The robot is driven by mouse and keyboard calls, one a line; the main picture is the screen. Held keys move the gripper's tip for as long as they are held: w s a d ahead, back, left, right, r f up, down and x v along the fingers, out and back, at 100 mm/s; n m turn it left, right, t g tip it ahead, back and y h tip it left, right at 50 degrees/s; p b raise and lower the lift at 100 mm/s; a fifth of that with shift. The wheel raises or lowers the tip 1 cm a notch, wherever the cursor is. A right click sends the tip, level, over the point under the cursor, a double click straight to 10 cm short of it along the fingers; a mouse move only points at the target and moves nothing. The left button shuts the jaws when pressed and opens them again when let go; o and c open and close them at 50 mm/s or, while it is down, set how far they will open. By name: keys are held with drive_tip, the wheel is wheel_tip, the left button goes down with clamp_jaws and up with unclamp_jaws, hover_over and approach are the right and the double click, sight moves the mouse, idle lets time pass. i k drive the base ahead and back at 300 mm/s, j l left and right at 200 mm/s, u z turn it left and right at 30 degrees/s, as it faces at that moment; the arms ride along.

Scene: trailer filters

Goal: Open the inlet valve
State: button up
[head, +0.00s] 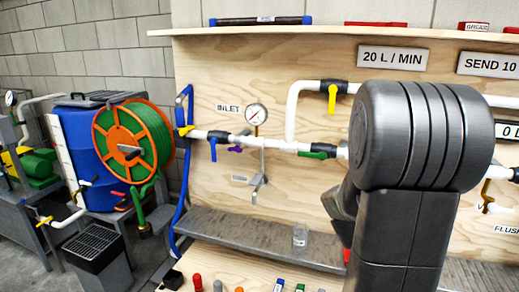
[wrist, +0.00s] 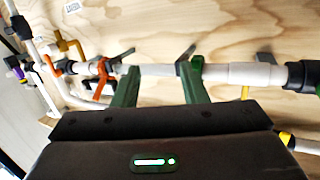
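The INLET label (head: 228,107) is on the plywood panel at the left. Below it, a valve with a black body (head: 218,136) and a blue handle (head: 213,149) sits on the white pipe; the handle hangs down, across the pipe. I cannot identify this valve in the wrist view. My gripper (wrist: 160,68) shows there with two green fingers apart, one on each side of a stretch of white pipe (wrist: 155,70). I cannot tell if they touch it. An orange handle (wrist: 103,73) is left of the fingers. In the head view my arm hides the gripper.
A pressure gauge (head: 256,114) stands on the pipe right of the inlet valve. A green-handled valve (head: 314,154) and a yellow-handled one (head: 332,98) are nearby. A metal shelf (head: 250,232) runs below, with a clear jar (head: 300,235). A hose reel (head: 133,143) is at left.

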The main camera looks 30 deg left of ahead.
sight(213, 142)
drive_tip(key=u, duration=1.15)
drive_tip(key=i+j+u, duration=0.1)
drive_tip(key=i+u, duration=0.4)
